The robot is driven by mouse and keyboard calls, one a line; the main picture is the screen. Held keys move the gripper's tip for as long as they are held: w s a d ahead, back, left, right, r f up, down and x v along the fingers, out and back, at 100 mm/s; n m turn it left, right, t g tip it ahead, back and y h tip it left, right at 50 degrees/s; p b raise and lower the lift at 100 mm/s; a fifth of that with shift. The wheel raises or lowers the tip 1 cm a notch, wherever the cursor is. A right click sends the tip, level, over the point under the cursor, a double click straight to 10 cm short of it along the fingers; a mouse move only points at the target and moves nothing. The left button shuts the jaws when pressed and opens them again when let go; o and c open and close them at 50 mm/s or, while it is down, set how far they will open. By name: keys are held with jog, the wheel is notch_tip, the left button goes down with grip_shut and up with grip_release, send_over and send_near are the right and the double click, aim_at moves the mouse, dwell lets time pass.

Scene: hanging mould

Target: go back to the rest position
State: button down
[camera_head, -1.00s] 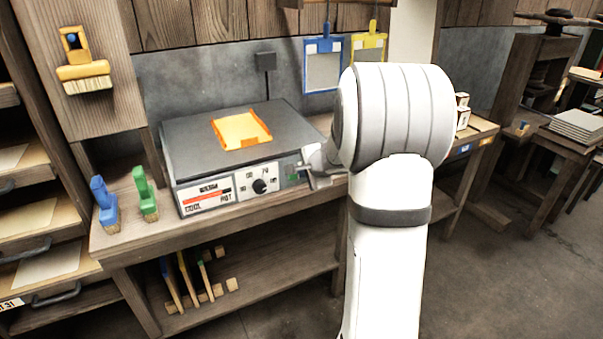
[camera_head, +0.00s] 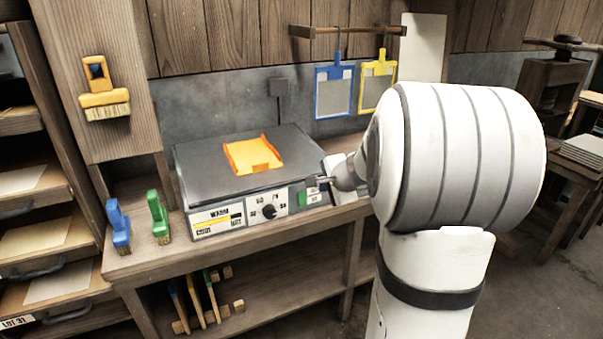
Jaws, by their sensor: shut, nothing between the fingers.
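My gripper (camera_head: 324,179) is at the right end of the hot plate's front panel, close to the green switch. It is small and partly hidden by my white arm, and its fingers look shut with nothing held. I cannot tell whether it touches the panel. The grey hot plate (camera_head: 215,177) sits on the wooden bench, with a dial and a gauge showing a yellow bar on its front. An orange piece (camera_head: 250,152) lies on its top, with edges that look raised.
A blue-framed mould (camera_head: 334,92) and a yellow-framed mould (camera_head: 376,86) hang from a wooden rail (camera_head: 345,31) behind. Blue (camera_head: 119,226) and green (camera_head: 158,217) brushes stand at the bench's left end. My arm hides the bench's right part.

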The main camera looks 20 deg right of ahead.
jog(key=s+a+r+n+g+y+p, duration=0.35)
jog(key=s+a+n, duration=0.6)
jog(key=a, duration=0.55)
jog(key=s+a+n+g+h+p, duration=0.2)
jog(key=s+n, duration=0.6)
jog(key=s, duration=0.9)
jog(key=shift+s+a+r+g+h+p, duration=0.25)
jog(key=shift+g+h+p, duration=0.2)
jog(key=shift+g+h, duration=0.5)
jog(key=c, duration=2.1)
grip_release()
jog(key=shift+c, duration=0.2)
